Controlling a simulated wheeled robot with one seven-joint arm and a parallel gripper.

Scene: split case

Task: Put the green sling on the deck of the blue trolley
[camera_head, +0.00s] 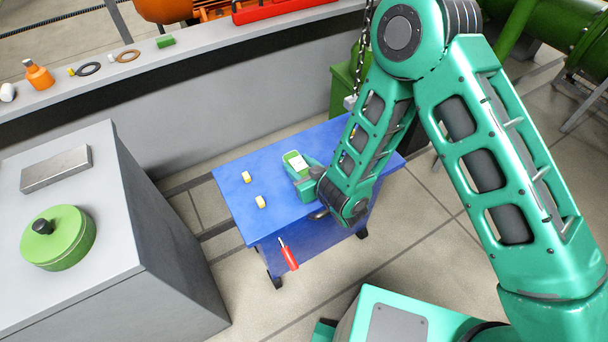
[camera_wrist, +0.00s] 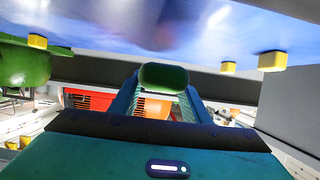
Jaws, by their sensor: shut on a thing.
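The blue trolley (camera_head: 282,218) stands in the middle of the head view, its flat deck seen from above. In the wrist view my gripper (camera_wrist: 163,88) is shut on the green sling (camera_wrist: 163,76), a rounded green piece between the two fingers. The blue deck (camera_wrist: 165,30) fills the top of that view, close to the sling. I cannot tell whether the sling touches it. My arm hides the trolley's right part.
A red-handled tool (camera_head: 289,257) is at the trolley's front side. A grey cabinet (camera_head: 150,225) with a green round can (camera_head: 58,238) stands left. A low wall (camera_head: 230,85) runs behind, and a green bin (camera_head: 343,92) stands beyond the deck.

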